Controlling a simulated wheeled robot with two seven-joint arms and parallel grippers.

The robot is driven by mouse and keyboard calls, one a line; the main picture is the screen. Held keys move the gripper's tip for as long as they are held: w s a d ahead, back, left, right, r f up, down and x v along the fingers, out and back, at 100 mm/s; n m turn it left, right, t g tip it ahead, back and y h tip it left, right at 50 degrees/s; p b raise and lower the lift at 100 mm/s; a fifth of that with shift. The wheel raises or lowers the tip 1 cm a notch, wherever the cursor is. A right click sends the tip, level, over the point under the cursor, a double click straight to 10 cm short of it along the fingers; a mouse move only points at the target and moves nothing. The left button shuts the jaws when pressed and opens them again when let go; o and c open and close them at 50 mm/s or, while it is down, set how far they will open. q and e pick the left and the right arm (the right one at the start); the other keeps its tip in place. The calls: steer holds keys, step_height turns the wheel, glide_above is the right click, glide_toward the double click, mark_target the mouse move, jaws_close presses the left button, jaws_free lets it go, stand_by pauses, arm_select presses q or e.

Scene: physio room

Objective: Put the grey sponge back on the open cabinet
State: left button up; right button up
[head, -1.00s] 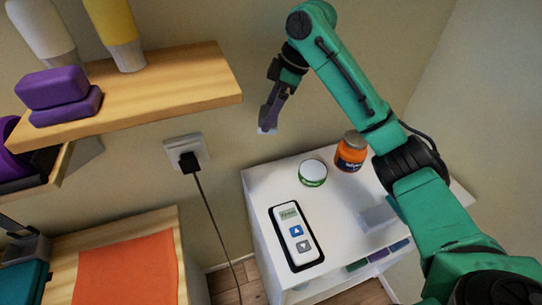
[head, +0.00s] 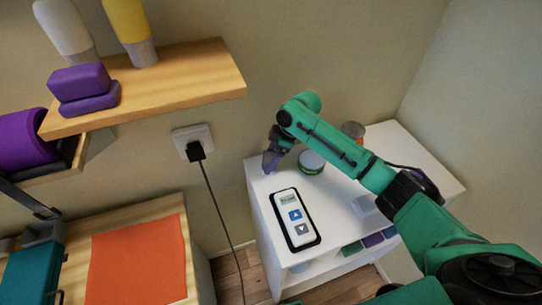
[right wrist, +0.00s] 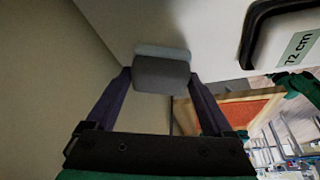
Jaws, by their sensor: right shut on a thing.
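My right gripper (head: 272,165) is at the back left corner of the white open cabinet (head: 262,205), low near its top. In the right wrist view it is shut on the grey sponge (right wrist: 162,76), which sits between the two fingertips with a paler edge beyond it. In the head view the sponge is mostly hidden by the fingers. I cannot tell whether it touches the cabinet top.
On the cabinet top are a handset with a display (head: 292,220), a green-rimmed round tin (head: 311,162), a partly hidden orange jar (head: 353,130) and a pale grey block (head: 364,207). A wooden shelf (head: 190,82) is at upper left. A cable hangs from the wall socket (head: 192,139).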

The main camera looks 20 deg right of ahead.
steer(key=o, duration=1.1)
steer(key=shift+f, duration=0.1)
steer(key=shift+c, duration=0.2)
steer(key=shift+w, duration=0.1)
steer(key=b+v, duration=0.1)
steer(key=v, duration=1.1)
